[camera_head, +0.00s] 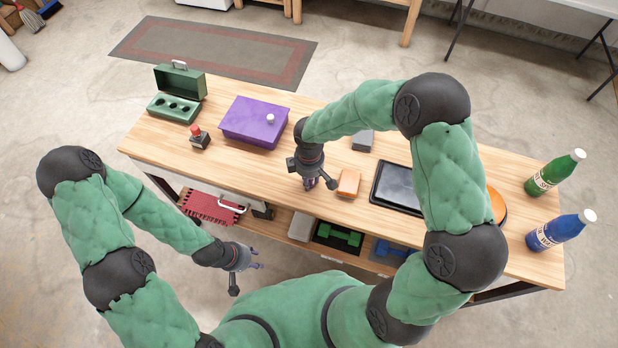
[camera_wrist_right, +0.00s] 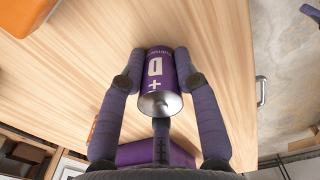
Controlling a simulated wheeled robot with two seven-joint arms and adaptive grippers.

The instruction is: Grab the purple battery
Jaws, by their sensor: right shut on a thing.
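The purple battery (camera_wrist_right: 160,72) is a cylinder with a white "D +" marking and a silver end. In the right wrist view it sits between the fingers of my right gripper (camera_wrist_right: 160,75), which is shut on it. In the head view my right gripper (camera_head: 318,183) is over the front part of the workbench, left of the orange block, and the battery is mostly hidden there. I cannot tell whether the battery touches the tabletop. My left gripper (camera_head: 250,258) hangs in front of the bench, and its fingers are too small to judge.
On the wooden workbench (camera_head: 150,143) stand a purple box (camera_head: 250,125), a green case (camera_head: 180,90), a red-button device (camera_head: 198,137), an orange block (camera_head: 348,183) and a dark tablet (camera_head: 397,187). Green (camera_head: 553,173) and blue (camera_head: 560,230) bottles stand at the right.

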